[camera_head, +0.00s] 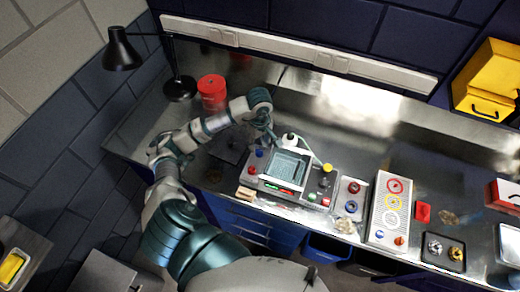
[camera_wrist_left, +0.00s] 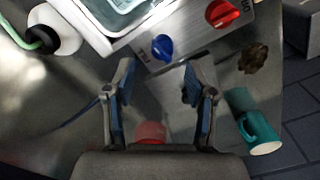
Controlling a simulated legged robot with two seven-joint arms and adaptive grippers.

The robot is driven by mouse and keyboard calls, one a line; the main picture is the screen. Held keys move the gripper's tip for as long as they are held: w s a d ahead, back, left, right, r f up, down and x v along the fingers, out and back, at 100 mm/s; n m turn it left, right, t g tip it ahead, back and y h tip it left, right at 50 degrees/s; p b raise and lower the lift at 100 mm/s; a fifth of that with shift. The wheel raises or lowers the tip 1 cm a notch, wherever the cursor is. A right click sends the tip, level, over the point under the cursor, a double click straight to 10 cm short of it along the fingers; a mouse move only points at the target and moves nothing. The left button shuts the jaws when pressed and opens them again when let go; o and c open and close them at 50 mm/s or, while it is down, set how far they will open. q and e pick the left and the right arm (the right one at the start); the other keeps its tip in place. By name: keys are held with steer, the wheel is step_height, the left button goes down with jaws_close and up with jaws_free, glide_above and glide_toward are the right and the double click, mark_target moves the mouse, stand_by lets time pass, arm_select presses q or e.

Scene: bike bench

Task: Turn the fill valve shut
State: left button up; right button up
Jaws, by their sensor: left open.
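A small machine with a glassy basin (camera_head: 287,164) stands on the metal bench in the head view. Its left panel carries a blue knob (camera_head: 259,153) and a red knob (camera_head: 252,170). My left gripper (camera_head: 269,133) is near the machine's back left. Its open, empty fingers (camera_wrist_left: 158,78) straddle the line to the blue knob, apart from it.
A white bottle (camera_wrist_left: 55,30) with a green tube stands by the machine. A teal mug (camera_wrist_left: 258,134) lies in the wrist view. A red canister (camera_head: 212,92) and black lamp (camera_head: 124,50) stand at left. A ring panel (camera_head: 391,211) and other fixtures occupy the bench at right.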

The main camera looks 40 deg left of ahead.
mark_target(259, 150)
arm_select(q)
steer(key=f, duration=0.4)
steer(key=shift+s, duration=0.2)
steer(key=shift+w+f, duration=0.1)
steer(key=shift+f, duration=0.45)
jaws_close()
